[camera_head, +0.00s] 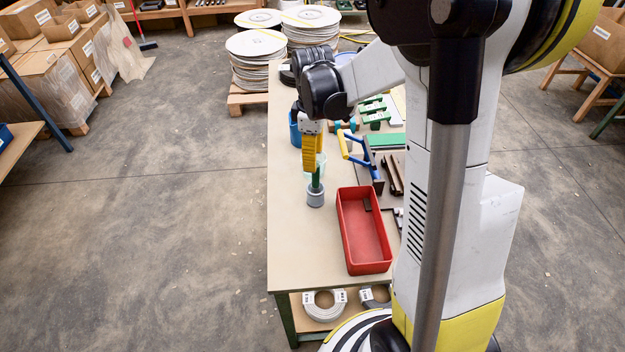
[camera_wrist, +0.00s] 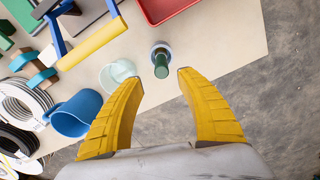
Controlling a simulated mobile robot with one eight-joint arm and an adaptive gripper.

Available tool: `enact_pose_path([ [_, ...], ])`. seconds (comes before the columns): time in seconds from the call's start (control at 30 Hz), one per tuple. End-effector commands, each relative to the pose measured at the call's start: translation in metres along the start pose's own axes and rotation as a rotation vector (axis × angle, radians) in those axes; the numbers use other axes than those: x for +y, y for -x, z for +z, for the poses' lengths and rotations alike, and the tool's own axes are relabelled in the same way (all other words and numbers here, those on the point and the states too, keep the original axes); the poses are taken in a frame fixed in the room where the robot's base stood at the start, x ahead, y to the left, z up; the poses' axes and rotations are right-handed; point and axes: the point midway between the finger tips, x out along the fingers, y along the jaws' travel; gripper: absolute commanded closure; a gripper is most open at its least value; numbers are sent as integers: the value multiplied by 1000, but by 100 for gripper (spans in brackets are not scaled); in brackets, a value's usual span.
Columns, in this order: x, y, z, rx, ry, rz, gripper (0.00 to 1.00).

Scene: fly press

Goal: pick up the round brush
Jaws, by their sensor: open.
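The round brush (camera_head: 315,196) stands upright on the workbench near its left edge, with a round grey body and a green handle pointing up. In the wrist view the brush (camera_wrist: 161,65) shows just beyond and between my fingertips. My gripper (camera_head: 313,168) points down above it with yellow fingers. In the wrist view my gripper (camera_wrist: 160,77) is open and nothing is held between the fingers. In the head view the fingers partly overlap the top of the handle, so I cannot tell whether they touch it.
A red tray (camera_head: 346,250) lies right of the brush. A clear cup (camera_wrist: 117,74) and a blue cup (camera_wrist: 76,114) stand close by. A blue tool with a yellow handle (camera_head: 360,150) is further right. The bench's front end (camera_head: 305,265) is bare.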

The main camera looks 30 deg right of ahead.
Motion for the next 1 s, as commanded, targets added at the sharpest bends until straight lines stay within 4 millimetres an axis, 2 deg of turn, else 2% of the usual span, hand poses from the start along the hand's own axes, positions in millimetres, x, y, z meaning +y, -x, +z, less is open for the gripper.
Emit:
enact_pose_path([
  [0.03, 0, -13, 0, 0, 0, 0, 56],
  [0.1, 0, -25, 0, 0, -1, 1, 56],
  [0.37, -2, -48, 4, 1, -2, 1, 56],
  [0.6, -4, -85, 10, 1, -1, 2, 56],
  [0.87, -4, -86, 10, 1, -2, 2, 57],
  [1.0, -4, -86, 10, 1, -2, 2, 100],
])
